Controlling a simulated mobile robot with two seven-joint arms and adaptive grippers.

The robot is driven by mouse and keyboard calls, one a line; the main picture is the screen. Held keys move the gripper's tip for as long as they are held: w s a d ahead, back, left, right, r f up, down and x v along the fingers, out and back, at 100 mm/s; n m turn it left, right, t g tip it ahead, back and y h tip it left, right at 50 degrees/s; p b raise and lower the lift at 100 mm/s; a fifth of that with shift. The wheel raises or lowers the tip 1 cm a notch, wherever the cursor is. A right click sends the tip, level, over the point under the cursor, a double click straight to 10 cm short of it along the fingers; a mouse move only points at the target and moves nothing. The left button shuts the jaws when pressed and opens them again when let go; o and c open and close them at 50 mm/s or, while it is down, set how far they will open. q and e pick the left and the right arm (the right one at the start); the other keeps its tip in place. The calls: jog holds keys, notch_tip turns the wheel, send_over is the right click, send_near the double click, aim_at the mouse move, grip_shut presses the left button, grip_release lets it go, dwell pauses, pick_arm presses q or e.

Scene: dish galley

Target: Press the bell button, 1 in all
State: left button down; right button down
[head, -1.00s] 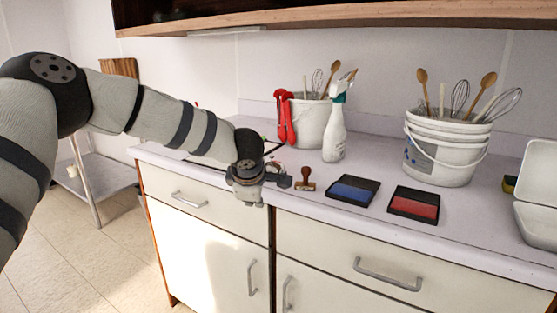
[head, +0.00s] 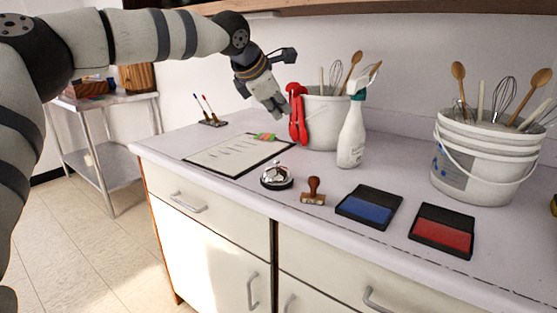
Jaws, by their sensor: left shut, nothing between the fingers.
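The bell (head: 277,176) is a silver dome on a dark base. It stands on the white counter near the front edge, left of a wooden stamp. Its top button is small but in plain view. My left gripper (head: 278,110) is shut and empty. It is raised above the back of the counter, pointing down, up and behind the bell in the picture and apart from it. My right gripper is not in view.
A clipboard sheet (head: 238,153) lies left of the bell. The wooden stamp (head: 313,191), a blue ink pad (head: 369,207) and a red ink pad (head: 442,231) lie to the right.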

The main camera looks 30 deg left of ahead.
pick_arm(q)
jog(key=shift+f, duration=0.1)
send_over(277, 162)
jog(key=f, duration=0.6)
jog(key=shift+w+d+f, duration=0.15)
jog(key=shift+d+f, duration=0.05)
jog(key=shift+f, duration=1.15)
jog(key=shift+f, duration=0.1)
jog(key=shift+f, duration=0.3)
jog(key=shift+f, duration=0.6)
dwell(0.8)
jog(key=shift+r, duration=1)
